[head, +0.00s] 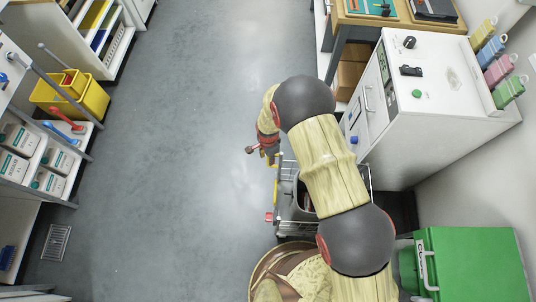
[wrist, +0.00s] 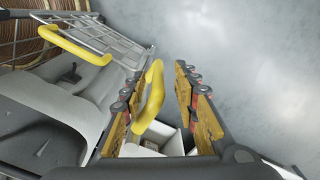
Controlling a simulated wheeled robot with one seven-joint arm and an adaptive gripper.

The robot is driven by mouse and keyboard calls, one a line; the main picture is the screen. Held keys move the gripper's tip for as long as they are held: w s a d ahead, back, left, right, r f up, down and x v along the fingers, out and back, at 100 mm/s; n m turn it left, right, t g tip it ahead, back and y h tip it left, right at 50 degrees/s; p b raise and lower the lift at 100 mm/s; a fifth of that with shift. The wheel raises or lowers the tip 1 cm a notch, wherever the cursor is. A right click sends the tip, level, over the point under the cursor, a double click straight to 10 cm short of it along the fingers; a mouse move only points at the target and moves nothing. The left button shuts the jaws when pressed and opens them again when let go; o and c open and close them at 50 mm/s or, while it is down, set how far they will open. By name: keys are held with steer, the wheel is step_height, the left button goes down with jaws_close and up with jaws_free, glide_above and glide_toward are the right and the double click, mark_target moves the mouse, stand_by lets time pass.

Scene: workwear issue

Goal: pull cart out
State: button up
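The cart (head: 284,214), with a wire frame, stands beside the white cabinet, largely hidden under my arm in the head view. In the wrist view its wire rack (wrist: 112,42) is at upper left, with one yellow handle (wrist: 72,44) on it. A second yellow handle (wrist: 151,95) stands between the fingers of my gripper (wrist: 166,108). The fingers are apart, with a clear gap between the handle and the right finger. The handle lies close to the left finger; contact is unclear. In the head view my gripper (head: 262,147) is at the cart's far end, partly hidden.
A white cabinet (head: 440,125) stands right of the cart, and a green bin (head: 475,265) at lower right. Shelving with a yellow bucket (head: 85,98) lines the left side. A floor drain (head: 56,242) is at lower left. The grey floor (head: 170,150) between is clear.

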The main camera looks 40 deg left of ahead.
step_height(320, 180, up, 12)
stand_by(0.5)
stand_by(0.5)
